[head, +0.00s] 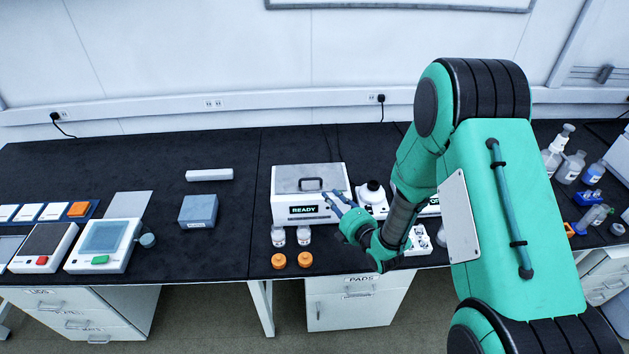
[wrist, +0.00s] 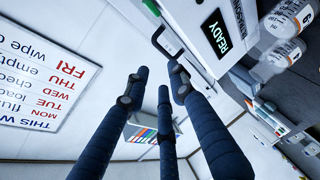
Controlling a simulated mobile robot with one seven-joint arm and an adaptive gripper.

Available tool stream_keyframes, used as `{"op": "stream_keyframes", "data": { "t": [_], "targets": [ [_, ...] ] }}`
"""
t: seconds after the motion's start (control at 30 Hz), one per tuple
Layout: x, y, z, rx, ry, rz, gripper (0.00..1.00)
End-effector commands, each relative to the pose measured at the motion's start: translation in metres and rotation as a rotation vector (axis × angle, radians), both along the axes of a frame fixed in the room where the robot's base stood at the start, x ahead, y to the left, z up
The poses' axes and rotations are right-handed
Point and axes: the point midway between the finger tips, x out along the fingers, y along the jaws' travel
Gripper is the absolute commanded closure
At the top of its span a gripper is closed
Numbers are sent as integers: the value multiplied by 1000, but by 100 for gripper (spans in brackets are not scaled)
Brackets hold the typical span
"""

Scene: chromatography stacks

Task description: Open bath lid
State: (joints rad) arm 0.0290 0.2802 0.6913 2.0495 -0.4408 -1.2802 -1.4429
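The bath (head: 284,209) is a white box on the black bench, with a lit READY display on its front; it also shows in the wrist view (wrist: 192,20). Its grey lid (head: 292,174) lies flat and closed on top, with a black handle (head: 311,184). The handle also shows in the wrist view (wrist: 166,43), just beyond the fingertips. My gripper (head: 333,199) is at the bath's front right corner. In the wrist view my gripper (wrist: 158,82) has its fingers spread and empty, apart from the handle.
Two small labelled bottles (head: 303,236) and two orange caps (head: 305,259) stand in front of the bath. A white device with a dark top (head: 371,198) stands close on its right, partly behind my arm. A blue-grey box (head: 198,211) is at the left, with clear bench between.

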Motion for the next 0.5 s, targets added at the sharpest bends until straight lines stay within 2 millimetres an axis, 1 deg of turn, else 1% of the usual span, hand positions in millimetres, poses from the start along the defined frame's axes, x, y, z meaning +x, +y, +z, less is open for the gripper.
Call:
{"op": "stream_keyframes", "data": {
  "t": [0.17, 0.27, 0.5],
  "targets": [
    [10, 5, -2, 0, 0, 1, 76],
    [19, 8, -4, 0, -1, 0, 76],
    [50, 22, -10, 0, -1, 1, 76]
  ]
}}
